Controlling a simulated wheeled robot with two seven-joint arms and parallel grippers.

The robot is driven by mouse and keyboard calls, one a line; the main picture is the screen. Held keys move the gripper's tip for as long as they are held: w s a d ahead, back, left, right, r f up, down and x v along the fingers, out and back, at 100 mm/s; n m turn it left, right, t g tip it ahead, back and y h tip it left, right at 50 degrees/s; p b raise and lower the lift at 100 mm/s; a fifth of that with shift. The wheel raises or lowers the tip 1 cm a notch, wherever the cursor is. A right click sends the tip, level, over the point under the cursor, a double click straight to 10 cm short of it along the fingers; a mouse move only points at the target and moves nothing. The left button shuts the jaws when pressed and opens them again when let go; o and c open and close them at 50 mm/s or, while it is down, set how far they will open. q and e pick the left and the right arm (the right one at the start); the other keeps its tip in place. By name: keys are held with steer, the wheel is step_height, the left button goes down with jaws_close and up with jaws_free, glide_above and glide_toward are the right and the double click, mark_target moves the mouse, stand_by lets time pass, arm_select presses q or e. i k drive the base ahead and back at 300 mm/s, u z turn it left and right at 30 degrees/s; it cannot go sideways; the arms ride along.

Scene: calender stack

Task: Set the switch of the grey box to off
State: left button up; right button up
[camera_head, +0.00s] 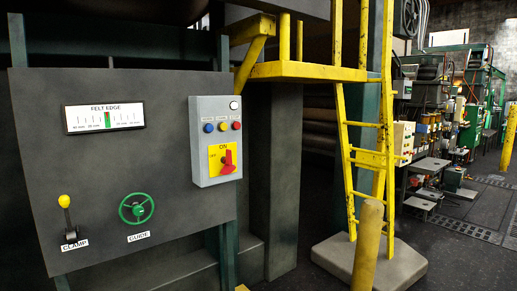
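The grey box (215,106) is fixed to the right part of a dark upright panel. On its lower front is a yellow plate (214,165) marked ON at the top, with smaller, hard-to-read lettering at its left. The red switch (228,164) sits on this plate, its narrow part pointing roughly upward. Blue, yellow and red round buttons and one white round part are above the plate. Neither of my grippers is in view, and nothing touches the box.
The dark panel (95,165) also carries a felt edge gauge (104,117), a yellow-knobbed clamp lever (66,215) and a green guide handwheel (136,208). A yellow ladder (345,140) and a yellow post (367,245) stand to the right. Open floor lies at far right.

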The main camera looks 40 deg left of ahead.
mark_target(228, 168)
steer(key=i, duration=1.5)
steer(key=u, duration=2.9)
steer(key=i, duration=1.45)
steer(key=z, duration=2.4)
